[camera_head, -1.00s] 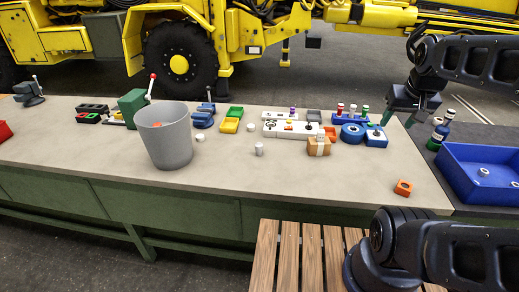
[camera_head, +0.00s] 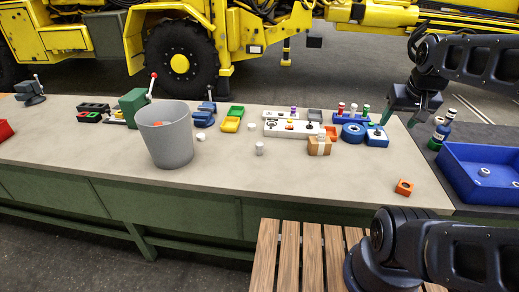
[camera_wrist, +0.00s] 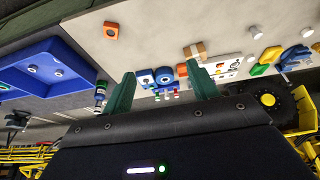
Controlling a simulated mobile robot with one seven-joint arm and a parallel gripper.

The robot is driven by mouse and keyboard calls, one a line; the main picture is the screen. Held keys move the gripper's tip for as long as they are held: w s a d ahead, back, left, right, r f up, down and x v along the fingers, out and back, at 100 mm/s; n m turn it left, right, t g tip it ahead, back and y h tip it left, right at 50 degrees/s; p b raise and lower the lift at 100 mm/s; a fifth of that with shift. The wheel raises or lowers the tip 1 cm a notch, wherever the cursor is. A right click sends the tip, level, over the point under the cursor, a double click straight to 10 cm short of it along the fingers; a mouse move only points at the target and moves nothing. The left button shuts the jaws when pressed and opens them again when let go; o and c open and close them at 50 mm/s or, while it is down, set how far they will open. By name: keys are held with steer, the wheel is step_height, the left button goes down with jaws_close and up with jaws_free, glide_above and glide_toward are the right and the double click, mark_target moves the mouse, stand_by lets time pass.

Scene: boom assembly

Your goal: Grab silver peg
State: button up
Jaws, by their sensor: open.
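No single thing is clearly the silver peg. Two small silver-grey pieces lie in the blue tray (camera_head: 466,188) at the right, one of them a round piece (camera_head: 484,172); the wrist view shows it too (camera_wrist: 33,69). A small pale grey cylinder (camera_head: 259,148) stands upright on the bench. A blue rack (camera_head: 350,117) at the bench's back right holds upright pegs with red, purple and green tops. My gripper (camera_head: 399,119) is open and empty above the bench's right end, right of the rack. In the wrist view its green fingers (camera_wrist: 160,70) are spread apart.
A blue ring (camera_head: 352,132), a cardboard box (camera_head: 320,146) and a white plate (camera_head: 292,129) stand near the rack. Bottles (camera_head: 443,129) stand right of my gripper. A grey bin (camera_head: 165,137) is at the left. An orange block (camera_head: 404,187) lies at the front; the bench's front middle is clear.

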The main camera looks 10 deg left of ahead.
steer(key=w+a+n+g, duration=0.1)
steer(key=w+a+n, duration=0.15)
steer(key=w, duration=0.35)
steer(key=w+a+n, duration=0.2)
steer(key=w+a, duration=0.2)
steer(key=w, duration=0.2)
steer(key=n+g, duration=0.4)
steer(key=n, duration=0.8)
glide_above(259, 143)
steer(key=s, duration=0.1)
step_height(259, 143, down, 24)
steer(key=shift+f, duration=0.5)
step_height(259, 143, down, 5)
steer(key=shift+d+r, duration=0.1)
steer(key=shift+w+f, duration=0.2)
steer(key=shift+f, duration=1.1)
steer(key=shift+w+f, duration=0.2)
steer(key=shift+f, duration=1.1)
